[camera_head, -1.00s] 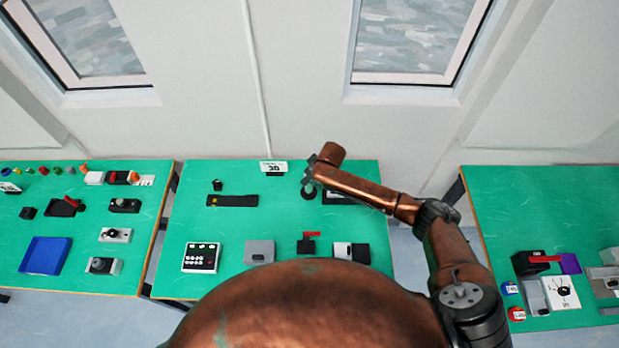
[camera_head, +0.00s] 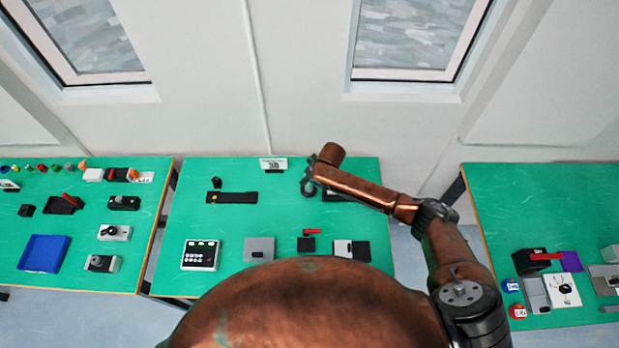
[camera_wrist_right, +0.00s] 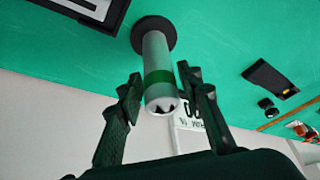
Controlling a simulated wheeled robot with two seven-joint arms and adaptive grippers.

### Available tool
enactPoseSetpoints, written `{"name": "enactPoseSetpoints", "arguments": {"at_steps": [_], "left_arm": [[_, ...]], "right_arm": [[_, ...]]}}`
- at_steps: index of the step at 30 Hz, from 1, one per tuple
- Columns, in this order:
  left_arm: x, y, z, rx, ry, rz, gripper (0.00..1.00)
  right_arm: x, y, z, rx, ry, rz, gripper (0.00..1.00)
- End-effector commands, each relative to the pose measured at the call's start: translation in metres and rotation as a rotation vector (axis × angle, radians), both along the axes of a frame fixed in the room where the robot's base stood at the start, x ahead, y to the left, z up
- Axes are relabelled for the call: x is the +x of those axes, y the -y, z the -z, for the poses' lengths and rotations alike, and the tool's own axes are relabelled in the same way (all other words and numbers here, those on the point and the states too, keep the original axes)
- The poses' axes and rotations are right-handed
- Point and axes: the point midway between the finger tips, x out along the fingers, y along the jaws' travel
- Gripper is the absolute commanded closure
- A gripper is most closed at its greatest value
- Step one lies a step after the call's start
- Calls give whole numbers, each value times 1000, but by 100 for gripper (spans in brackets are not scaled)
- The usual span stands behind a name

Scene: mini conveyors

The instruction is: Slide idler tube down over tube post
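In the right wrist view a grey tube (camera_wrist_right: 158,65) with a green band stands on a dark round base (camera_wrist_right: 153,27). Its near end is open, with a dark shape inside; I cannot make out how far a post reaches into it. My right gripper (camera_wrist_right: 159,85) is open, one finger on either side of the tube's near end, with gaps visible. In the head view my right arm reaches over the back right of the middle table (camera_head: 225,228) and hides most of the tube area. My left gripper is not in view.
A dark-framed plate (camera_wrist_right: 92,8) lies beside the base. A black strip (camera_head: 232,198), a small black cup (camera_head: 217,183) and a sign (camera_head: 273,164) stand left of my arm. A keypad box (camera_head: 200,256) and a grey block (camera_head: 259,250) stand nearer. Open table lies between these rows.

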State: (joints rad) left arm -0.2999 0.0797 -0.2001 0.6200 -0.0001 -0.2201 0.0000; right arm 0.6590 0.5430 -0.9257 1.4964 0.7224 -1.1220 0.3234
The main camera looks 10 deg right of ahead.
Motion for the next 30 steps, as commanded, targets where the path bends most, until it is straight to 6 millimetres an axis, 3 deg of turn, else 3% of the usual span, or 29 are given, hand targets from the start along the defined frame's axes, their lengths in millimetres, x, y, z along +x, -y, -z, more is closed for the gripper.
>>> {"name": "enactPoseSetpoints", "arguments": {"at_steps": [4, 15, 30], "left_arm": [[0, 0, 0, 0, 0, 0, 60], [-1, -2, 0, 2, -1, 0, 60], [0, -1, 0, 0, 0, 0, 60]], "right_arm": [[0, 0, 0, 0, 0, 0, 55], [-2, 2, -5, -1, -2, 0, 55], [-31, 21, -91, 0, 0, 0, 55]]}}
